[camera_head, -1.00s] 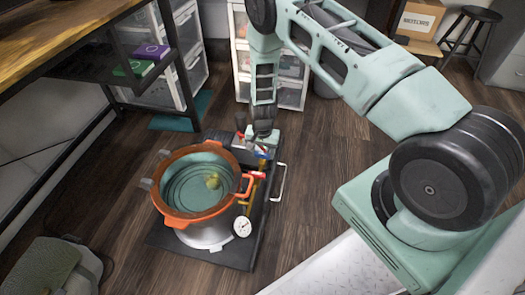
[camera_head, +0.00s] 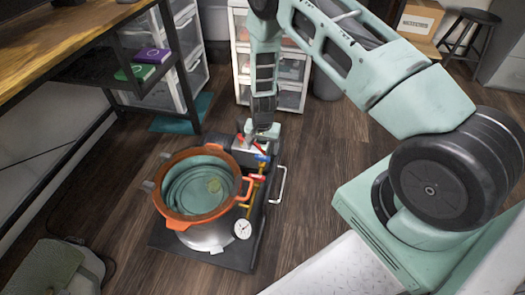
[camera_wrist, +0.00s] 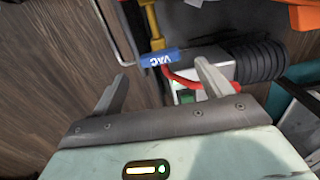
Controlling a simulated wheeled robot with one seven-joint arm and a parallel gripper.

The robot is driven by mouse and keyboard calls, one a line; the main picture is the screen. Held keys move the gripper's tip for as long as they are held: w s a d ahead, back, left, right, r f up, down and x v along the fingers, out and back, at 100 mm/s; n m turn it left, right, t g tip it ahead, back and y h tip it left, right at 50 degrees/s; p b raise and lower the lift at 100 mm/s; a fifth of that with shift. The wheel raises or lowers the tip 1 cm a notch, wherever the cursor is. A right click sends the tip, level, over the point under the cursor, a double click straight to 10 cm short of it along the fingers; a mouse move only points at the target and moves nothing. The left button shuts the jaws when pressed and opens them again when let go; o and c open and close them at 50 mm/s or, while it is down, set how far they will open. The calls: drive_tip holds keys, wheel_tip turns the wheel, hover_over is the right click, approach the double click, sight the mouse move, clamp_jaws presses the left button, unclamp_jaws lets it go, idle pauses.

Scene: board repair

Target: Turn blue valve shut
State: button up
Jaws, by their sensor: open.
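The blue valve handle (camera_wrist: 172,56), lettered VAC, sits on a brass fitting in the wrist view. It shows small in the head view (camera_head: 262,158), beside the orange-rimmed pot. My gripper (camera_wrist: 163,72) is open and empty. Its two fingers point toward the blue handle, one on each side of it in the picture. I cannot tell how far the fingertips are from the handle, and I see no clear contact. A red handle (camera_head: 256,178) sits nearer along the same brass line.
The pot (camera_head: 172,213) stands on a dark base plate (camera_head: 238,262) with a round gauge (camera_head: 243,229) at its side. A metal handle (camera_head: 281,184) edges the plate. A pump (camera_wrist: 218,62) and red hose (camera_wrist: 180,80) are close to my gripper.

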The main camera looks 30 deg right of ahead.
sight(262, 157)
wheel_tip(262, 157, up, 13)
drive_tip(key=p, duration=0.3)
drive_tip(key=shift+f, duration=0.15)
drive_tip(key=s+a+r+n+y, duration=0.1)
drive_tip(key=s+a+r+n, duration=0.3)
drive_tip(key=a+r, duration=0.4)
drive_tip(key=s+a+r+n+y, duration=0.1)
drive_tip(key=s+a+r+n, duration=0.3)
drive_tip(key=a+r, duration=0.45)
drive_tip(key=s+a+r+n, duration=0.1)
drive_tip(key=s+r+n, duration=0.25)
drive_tip(key=s, duration=0.35)
drive_tip(key=s+a+r+n+h, duration=0.1)
drive_tip(key=s+r+n, duration=0.25)
drive_tip(key=s, duration=0.45)
drive_tip(key=s+a+r+n, duration=0.1)
drive_tip(key=s+r+n, duration=0.1)
drive_tip(key=s+r, duration=0.4)
wheel_tip(262, 157, up, 27)
drive_tip(key=p, duration=2.9)
drive_tip(key=shift+s+a+r, duration=0.15)
drive_tip(key=shift+s+a, duration=0.1)
drive_tip(key=shift+s, duration=0.1)
